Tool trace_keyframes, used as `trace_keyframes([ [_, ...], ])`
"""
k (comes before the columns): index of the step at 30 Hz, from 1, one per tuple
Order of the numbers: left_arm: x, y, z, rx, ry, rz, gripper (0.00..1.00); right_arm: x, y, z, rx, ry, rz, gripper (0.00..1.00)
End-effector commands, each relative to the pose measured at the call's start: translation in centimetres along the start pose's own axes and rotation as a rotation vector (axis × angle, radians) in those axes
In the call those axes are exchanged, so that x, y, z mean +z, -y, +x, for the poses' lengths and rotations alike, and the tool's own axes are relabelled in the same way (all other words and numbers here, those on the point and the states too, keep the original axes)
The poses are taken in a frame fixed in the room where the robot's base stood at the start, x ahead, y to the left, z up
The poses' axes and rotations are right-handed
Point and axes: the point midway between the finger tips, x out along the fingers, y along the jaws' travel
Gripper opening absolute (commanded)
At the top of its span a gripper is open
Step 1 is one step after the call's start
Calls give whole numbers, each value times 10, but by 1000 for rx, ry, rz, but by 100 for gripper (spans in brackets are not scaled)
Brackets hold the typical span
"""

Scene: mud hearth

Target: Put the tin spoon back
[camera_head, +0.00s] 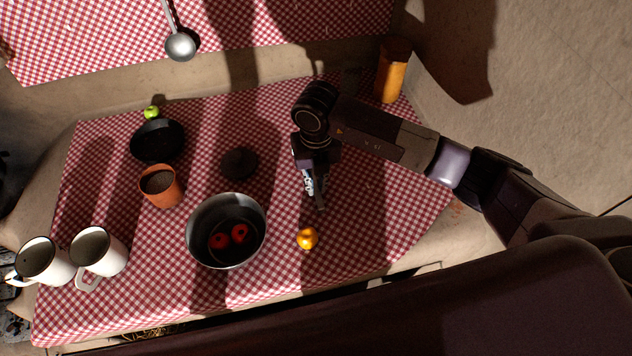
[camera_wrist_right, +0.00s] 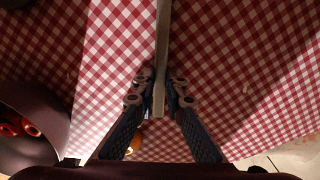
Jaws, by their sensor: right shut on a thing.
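My right gripper (camera_head: 313,190) is above the right half of the checked cloth. In the wrist view its fingers (camera_wrist_right: 161,88) are shut on a long, thin, grey strip, which looks like the handle of the tin spoon (camera_wrist_right: 163,40). The strip runs from between the fingers to the top edge of that view. The spoon's bowl cannot be made out, and the head view hardly shows the spoon. A grey metal ladle (camera_head: 180,46) lies on the raised back ledge, apart from the gripper. My left gripper is not in view.
A metal pot (camera_head: 190,236) with red pieces inside, an orange fruit (camera_head: 307,238), a dark lid (camera_head: 239,162), a clay pot (camera_head: 171,197), a black bowl (camera_head: 135,143), a green fruit (camera_head: 152,112), two white mugs (camera_head: 112,262) and an orange canister (camera_head: 391,80) stand around. The right cloth is clear.

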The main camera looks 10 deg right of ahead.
Motion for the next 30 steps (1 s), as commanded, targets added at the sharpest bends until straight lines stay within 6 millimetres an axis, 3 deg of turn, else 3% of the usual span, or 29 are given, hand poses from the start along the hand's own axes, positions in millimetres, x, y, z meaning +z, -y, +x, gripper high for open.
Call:
trace_keyframes([
  [3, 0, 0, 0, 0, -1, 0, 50, 0, 0, -1, 0, 0, 0, 0],
  [4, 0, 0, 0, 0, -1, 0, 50, 0, 0, -1, 0, 0, 0, 14],
  [9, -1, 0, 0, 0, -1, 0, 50, 0, 0, -1, 0, 0, 0, 31],
  [20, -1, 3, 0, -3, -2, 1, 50, 1, 0, -7, 1, 3, 0, 31],
  [30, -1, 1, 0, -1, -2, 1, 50, 2, 0, -72, 1, 6, -1, 31],
])
